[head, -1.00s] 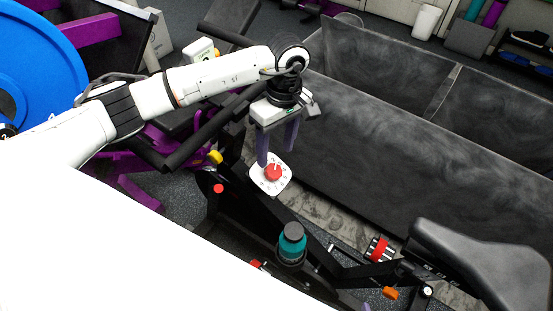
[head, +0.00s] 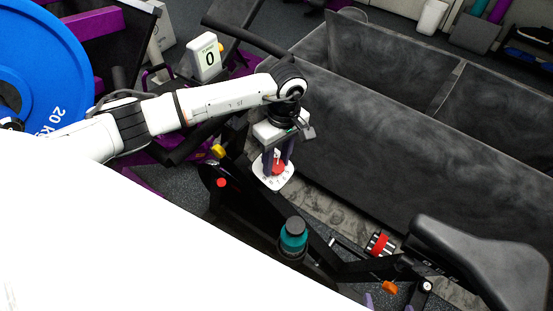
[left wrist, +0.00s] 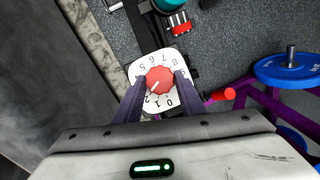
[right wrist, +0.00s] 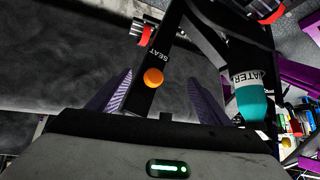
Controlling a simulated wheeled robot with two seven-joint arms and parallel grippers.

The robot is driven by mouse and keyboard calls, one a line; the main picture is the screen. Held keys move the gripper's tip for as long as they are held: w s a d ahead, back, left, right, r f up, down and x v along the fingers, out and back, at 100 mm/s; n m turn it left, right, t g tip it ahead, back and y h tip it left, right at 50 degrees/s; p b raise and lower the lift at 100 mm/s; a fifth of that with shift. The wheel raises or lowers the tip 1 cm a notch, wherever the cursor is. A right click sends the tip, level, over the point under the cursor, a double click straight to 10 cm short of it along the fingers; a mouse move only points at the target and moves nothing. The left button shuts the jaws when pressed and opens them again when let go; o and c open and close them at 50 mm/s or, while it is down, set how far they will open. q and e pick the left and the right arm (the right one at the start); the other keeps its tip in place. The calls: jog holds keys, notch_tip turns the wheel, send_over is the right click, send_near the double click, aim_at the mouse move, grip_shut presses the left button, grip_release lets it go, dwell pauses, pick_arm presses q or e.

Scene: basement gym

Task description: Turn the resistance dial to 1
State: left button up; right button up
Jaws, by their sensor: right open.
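The resistance dial is a red round knob (left wrist: 158,80) on a white plate (left wrist: 136,70) printed with black numbers. In the left wrist view its white pointer mark aims to the lower left, near the 2. The dial also shows in the head view (head: 279,168), partly covered by the fingers. My left gripper (head: 278,162) reaches down over the dial, one purple finger on each side of the knob. The fingers are drawn in against the knob's sides. My right gripper (right wrist: 158,88) is open and empty, low near the bike frame.
A white display (head: 207,58) reads 0. A teal water bottle (head: 293,237) stands in the frame close to the dial. An orange seat knob (right wrist: 153,77), the black saddle (head: 470,262) and a grey upholstered box (head: 390,140) are nearby.

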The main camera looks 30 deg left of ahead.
dwell(0.3)
pick_arm(q)
jog(key=shift+s+n+t, duration=0.1)
jog(key=shift+n+t, duration=0.3)
jog(key=shift+n, duration=0.4)
jog(key=shift+s+n+t+b, duration=0.15)
jog(key=shift+n+t+b, duration=0.7)
jog(key=shift+n, duration=0.95)
jog(key=o, duration=1)
jog(key=shift+o, duration=0.2)
jog(key=shift+r, duration=0.1)
